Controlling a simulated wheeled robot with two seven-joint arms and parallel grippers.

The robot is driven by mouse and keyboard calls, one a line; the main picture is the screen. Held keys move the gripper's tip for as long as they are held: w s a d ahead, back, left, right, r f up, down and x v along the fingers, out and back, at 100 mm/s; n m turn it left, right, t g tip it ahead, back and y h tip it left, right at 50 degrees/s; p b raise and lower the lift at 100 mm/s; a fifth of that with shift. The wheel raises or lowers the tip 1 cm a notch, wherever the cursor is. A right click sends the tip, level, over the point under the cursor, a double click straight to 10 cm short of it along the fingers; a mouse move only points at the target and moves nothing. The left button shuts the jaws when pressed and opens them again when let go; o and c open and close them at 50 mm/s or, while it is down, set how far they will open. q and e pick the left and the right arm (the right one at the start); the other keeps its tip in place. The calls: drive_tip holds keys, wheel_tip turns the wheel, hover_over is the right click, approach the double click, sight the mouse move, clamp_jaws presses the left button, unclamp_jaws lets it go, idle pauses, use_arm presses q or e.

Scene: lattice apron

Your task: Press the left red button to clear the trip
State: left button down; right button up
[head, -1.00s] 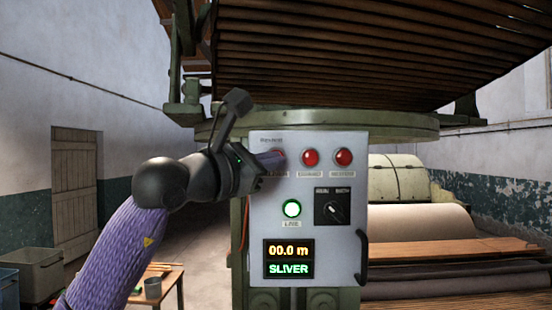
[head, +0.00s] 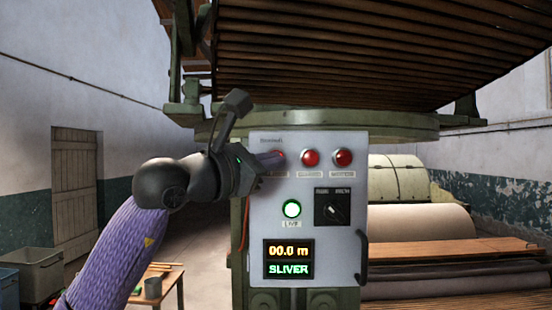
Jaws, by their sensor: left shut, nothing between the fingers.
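A pale grey control panel (head: 346,250) faces me. Three red buttons run along its top: the left red button (head: 279,155), a middle one (head: 310,158) and a right one (head: 342,157). My left gripper (head: 270,160) is shut and empty, its fingertips at the left red button and covering part of it. I cannot tell whether they touch it. The display (head: 288,259) reads "00.0 m" and "SLIVER". My right gripper is not in view.
A black handle (head: 362,257) sticks out at the panel's right edge. Slatted wooden machinery (head: 370,55) hangs above. A wide roll (head: 420,222) lies to the right. A small wooden table with a cup (head: 153,288) stands lower left.

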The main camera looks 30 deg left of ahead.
use_arm(q)
drive_tip(key=shift+w+a, duration=0.2)
drive_tip(key=shift+w, duration=0.1)
drive_tip(key=shift+w+a+p, duration=0.25)
drive_tip(key=shift+w+p, duration=0.2)
drive_tip(key=shift+p, duration=0.05)
idle(0.7)
drive_tip(key=shift+s, duration=0.1)
drive_tip(key=shift+s+d+b, duration=0.45)
drive_tip(key=shift+s+b, duration=0.1)
drive_tip(key=shift+s, duration=0.15)
